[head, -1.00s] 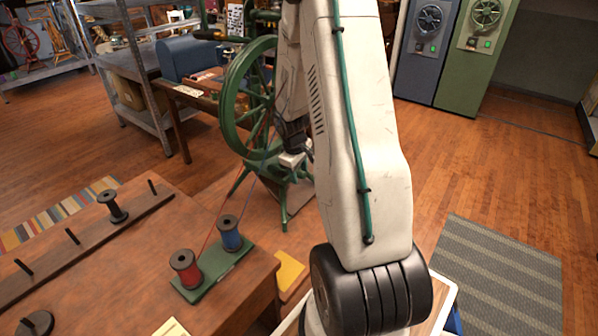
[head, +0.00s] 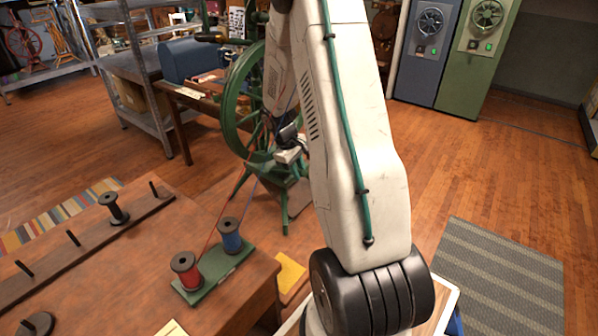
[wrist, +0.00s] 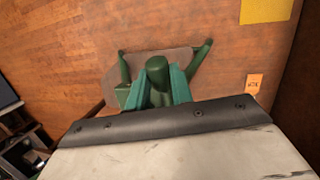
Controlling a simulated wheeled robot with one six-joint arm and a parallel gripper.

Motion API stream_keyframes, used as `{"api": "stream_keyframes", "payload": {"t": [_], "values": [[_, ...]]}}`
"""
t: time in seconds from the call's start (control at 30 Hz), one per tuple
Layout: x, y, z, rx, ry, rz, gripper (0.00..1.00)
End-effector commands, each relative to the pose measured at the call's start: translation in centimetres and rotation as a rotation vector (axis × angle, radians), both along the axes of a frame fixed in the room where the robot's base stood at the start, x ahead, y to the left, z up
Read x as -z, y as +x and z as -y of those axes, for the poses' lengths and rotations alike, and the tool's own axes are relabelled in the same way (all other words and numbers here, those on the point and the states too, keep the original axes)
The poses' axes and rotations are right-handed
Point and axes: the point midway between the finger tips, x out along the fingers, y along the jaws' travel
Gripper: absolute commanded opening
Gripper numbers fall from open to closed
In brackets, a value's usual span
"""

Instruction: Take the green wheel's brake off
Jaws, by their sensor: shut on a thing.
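The green spinning wheel (head: 229,100) stands upright on the floor beyond the table, its right side partly hidden behind my arm. My gripper (wrist: 160,88) is low in front of the wheel's frame. In the wrist view its teal fingers are shut around a round-topped green knob (wrist: 157,70), with a finger on each side. Whether this knob is the brake cannot be told from its look alone. Green legs and a brown board (wrist: 178,62) show below it. In the head view, my arm hides most of the grip.
A table (head: 120,270) at the lower left holds a green stand with a red spool (head: 186,268) and a blue spool (head: 231,238). Thin threads run from them towards the wheel. A metal shelf (head: 150,110) stands behind.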

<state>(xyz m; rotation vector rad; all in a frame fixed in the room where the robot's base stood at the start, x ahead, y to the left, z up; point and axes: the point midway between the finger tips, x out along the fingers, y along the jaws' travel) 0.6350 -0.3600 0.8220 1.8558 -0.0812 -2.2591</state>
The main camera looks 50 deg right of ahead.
Motion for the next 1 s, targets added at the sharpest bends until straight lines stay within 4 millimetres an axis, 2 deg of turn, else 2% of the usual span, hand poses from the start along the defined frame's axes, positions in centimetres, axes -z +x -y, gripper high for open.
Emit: {"api": "stream_keyframes", "payload": {"t": [0.2,0.23,0.3,0.67,0.97,1.0], "values": [[0.0,0.0,0.0,0.000,0.000,-0.001,0.00],[0.0,0.0,0.0,0.000,0.000,-0.001,0.31],[-0.1,0.0,0.0,0.000,0.000,0.000,0.44],[0.1,-0.1,0.0,0.001,0.002,0.018,0.44],[1.4,-1.0,0.1,0.003,0.012,0.194,0.44],[0.8,-0.8,0.0,0.001,0.009,0.210,0.44]]}}
